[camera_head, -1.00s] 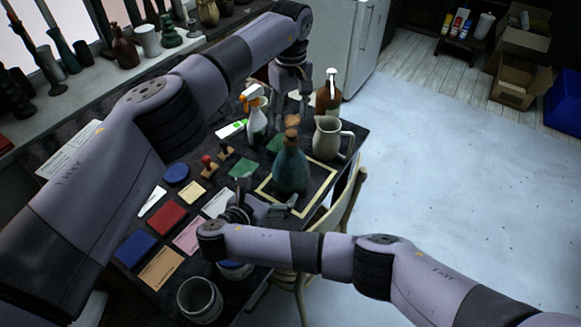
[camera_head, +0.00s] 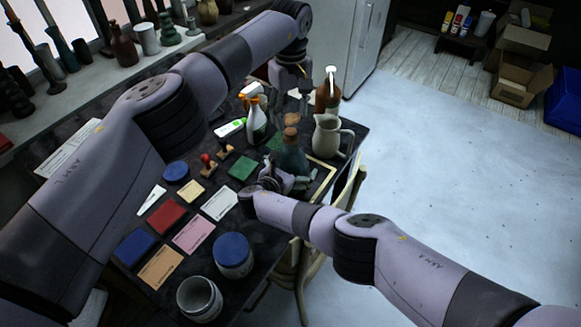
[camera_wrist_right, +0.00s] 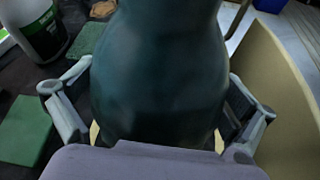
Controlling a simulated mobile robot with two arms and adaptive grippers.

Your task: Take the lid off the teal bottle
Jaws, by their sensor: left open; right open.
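The teal bottle (camera_head: 291,159) stands upright on the dark table, with its brown lid (camera_head: 291,134) on top. It fills the middle of the right wrist view (camera_wrist_right: 160,70), where its top is out of frame. My right gripper (camera_head: 290,180) is low at the bottle's near side. Its open fingers (camera_wrist_right: 158,105) lie on either side of the bottle's body; I cannot tell whether they touch it. My left gripper (camera_head: 292,102) is open, higher up and behind the bottle in the head view, with its fingers pointing down and apart from the lid.
A cream jug (camera_head: 327,136) and a brown bottle (camera_head: 327,98) stand right of the teal bottle. A spray bottle (camera_head: 256,121) stands left. A yellow frame (camera_head: 325,182) lies around the bottle's base. Stamps, colored pads and two jars (camera_head: 233,255) occupy the left and front table.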

